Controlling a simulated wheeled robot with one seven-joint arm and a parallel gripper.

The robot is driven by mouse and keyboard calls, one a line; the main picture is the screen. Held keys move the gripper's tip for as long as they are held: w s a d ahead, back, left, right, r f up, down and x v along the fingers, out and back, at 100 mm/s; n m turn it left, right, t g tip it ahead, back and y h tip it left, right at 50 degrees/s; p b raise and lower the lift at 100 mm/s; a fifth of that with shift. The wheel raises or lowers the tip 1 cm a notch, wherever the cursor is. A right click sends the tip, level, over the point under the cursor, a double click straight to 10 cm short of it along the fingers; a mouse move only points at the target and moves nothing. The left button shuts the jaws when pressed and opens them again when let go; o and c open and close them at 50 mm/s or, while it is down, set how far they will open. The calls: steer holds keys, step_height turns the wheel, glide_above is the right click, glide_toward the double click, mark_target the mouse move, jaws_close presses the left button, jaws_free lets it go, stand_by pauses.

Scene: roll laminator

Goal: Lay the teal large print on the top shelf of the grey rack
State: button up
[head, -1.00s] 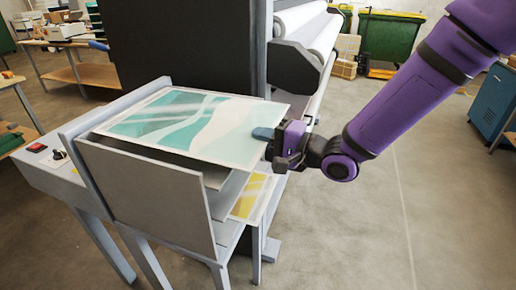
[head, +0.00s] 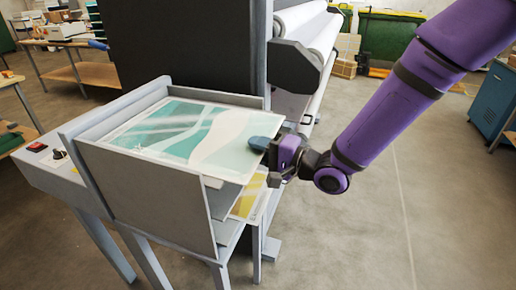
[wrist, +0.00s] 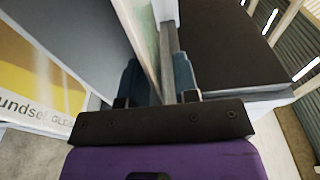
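The teal large print (head: 180,135), with white wave shapes, lies flat at the top of the grey rack (head: 150,205), between its side walls. Its right edge reaches out past the rack's open side. My gripper (head: 268,160) is at that edge, with one blue fingertip above the print and the other hidden below. In the wrist view my gripper (wrist: 160,82) has its fingers apart, with the print's edge (wrist: 140,35) between them. A gap shows between the print and the upper finger. The top shelf is mostly hidden under the print.
A yellow print (head: 248,203) lies on a lower shelf and also shows in the wrist view (wrist: 40,75). A tall black panel (head: 185,45) stands behind the rack. White rolls (head: 305,35) stand behind my gripper. The floor to the right is clear.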

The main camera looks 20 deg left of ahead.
steer(key=shift+r, duration=0.15)
steer(key=s+d, duration=0.2)
steer(key=d, duration=0.9)
steer(key=shift+s+d, duration=0.2)
steer(key=shift+d, duration=0.2)
